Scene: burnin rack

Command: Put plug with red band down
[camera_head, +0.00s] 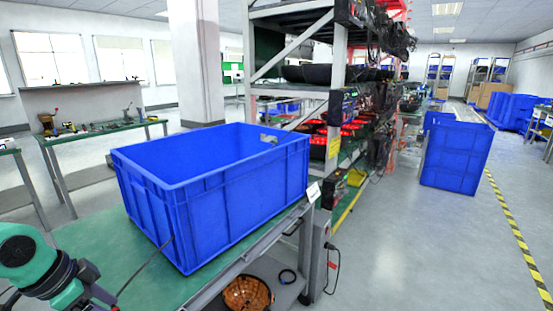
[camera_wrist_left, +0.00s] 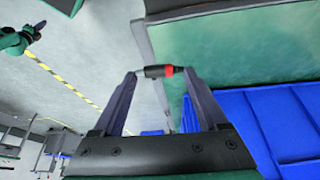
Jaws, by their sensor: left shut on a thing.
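The plug with the red band (camera_wrist_left: 168,71) is a small black plug with a red ring, seen in the left wrist view. My left gripper (camera_wrist_left: 160,72) is shut on it, with one fingertip at each end of the plug. The plug is held over the edge between the green table top (camera_wrist_left: 240,45) and the grey floor. In the head view my left arm comes in at the lower left; its fingertips and the plug cannot be made out there. A green and dark part, seemingly my right arm's end, shows at the wrist view's upper left; its jaws are unclear.
A large blue crate (camera_head: 215,205) stands on the green table (camera_head: 95,240), beside a metal rack (camera_head: 335,100) with cables and devices. An orange-brown basket (camera_head: 248,293) sits on the shelf below. Bare green table lies left of the crate. Another blue crate (camera_head: 455,158) stands farther right.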

